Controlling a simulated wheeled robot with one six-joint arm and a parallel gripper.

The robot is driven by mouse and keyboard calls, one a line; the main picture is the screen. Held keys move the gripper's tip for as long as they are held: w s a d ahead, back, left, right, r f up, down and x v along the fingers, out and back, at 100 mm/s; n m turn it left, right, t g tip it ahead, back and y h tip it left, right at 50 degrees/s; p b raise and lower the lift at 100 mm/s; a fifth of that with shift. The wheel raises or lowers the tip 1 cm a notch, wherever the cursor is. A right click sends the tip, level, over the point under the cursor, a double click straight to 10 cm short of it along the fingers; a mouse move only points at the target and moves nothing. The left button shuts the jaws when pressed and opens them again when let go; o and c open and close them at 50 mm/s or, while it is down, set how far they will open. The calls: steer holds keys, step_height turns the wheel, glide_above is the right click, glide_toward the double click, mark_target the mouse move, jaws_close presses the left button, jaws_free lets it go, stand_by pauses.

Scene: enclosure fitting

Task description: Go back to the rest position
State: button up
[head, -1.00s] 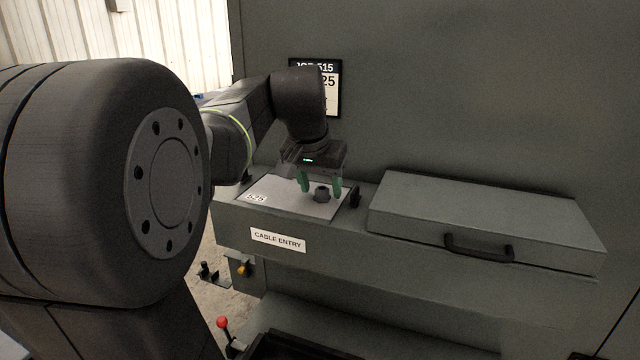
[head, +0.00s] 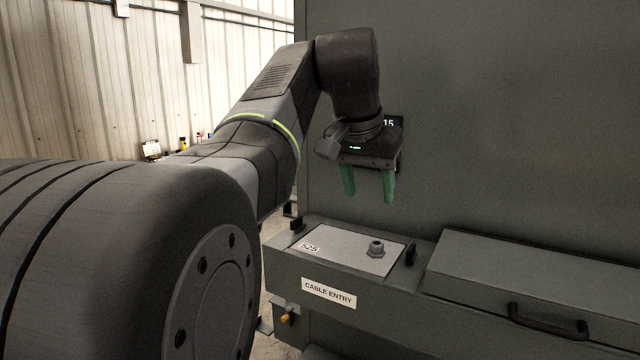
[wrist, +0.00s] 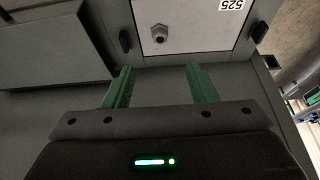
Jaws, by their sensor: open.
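My gripper (head: 368,196) is open and empty, its two green fingers pointing down and apart. It hangs in the air above and behind the light plate marked 525 (head: 345,250). A dark grey cable gland (head: 376,249) stands upright on the plate, clear of the fingers. In the wrist view, the fingers of my gripper (wrist: 160,82) reach toward the plate (wrist: 205,30), with nothing between them. The gland (wrist: 159,35) shows beyond them.
A ledge labelled CABLE ENTRY (head: 329,293) carries the plate, with black clamps (head: 411,253) at its sides. A closed grey box lid with a black handle (head: 548,322) stands at right. A tall grey wall (head: 500,110) rises close behind my gripper.

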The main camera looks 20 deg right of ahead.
mark_target(377, 243)
steer(key=shift+r, duration=0.15)
steer(key=x, duration=1.4)
steer(key=shift+s+p, duration=0.1)
steer(key=shift+p, duration=0.3)
steer(key=shift+r+p, duration=0.45)
steer(key=shift+r, duration=0.6)
